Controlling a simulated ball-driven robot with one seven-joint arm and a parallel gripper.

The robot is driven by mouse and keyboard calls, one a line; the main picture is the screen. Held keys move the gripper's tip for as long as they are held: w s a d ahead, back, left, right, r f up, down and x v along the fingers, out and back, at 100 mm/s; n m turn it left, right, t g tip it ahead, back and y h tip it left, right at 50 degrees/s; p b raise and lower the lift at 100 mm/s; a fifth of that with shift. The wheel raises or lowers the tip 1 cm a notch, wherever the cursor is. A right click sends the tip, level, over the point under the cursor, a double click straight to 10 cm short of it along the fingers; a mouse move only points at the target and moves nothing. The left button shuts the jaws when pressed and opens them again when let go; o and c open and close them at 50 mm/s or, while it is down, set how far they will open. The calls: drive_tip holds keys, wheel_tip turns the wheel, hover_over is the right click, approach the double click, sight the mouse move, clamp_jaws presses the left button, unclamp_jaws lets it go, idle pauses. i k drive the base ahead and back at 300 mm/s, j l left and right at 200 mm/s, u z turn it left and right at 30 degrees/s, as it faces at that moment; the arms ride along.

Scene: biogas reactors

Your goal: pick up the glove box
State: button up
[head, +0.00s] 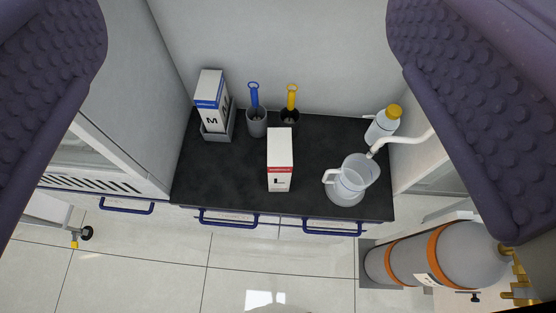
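A white box with a red band and the letter L (280,160) stands upright near the middle of the dark counter. A second white box, with a blue band and the letter M (211,105), stands in a grey holder (219,133) at the back left of the counter. Both look like glove boxes. My gripper (247,25) shows as two purple, studded fingers at the left and right edges of the view. It is wide open with nothing between the fingers, and it is apart from both boxes.
On the dark counter (240,185) are a clear jug (348,182), a bottle with a yellow cap (382,127), and blue-handled (254,95) and yellow-handled (292,97) tools in dark cups. Pale tiled floor lies open in front.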

sight(280, 160)
drive_tip(key=i+j+z, duration=0.15)
drive_tip(key=i, duration=0.3)
drive_tip(key=i+j+z, duration=0.1)
drive_tip(key=i, duration=0.4)
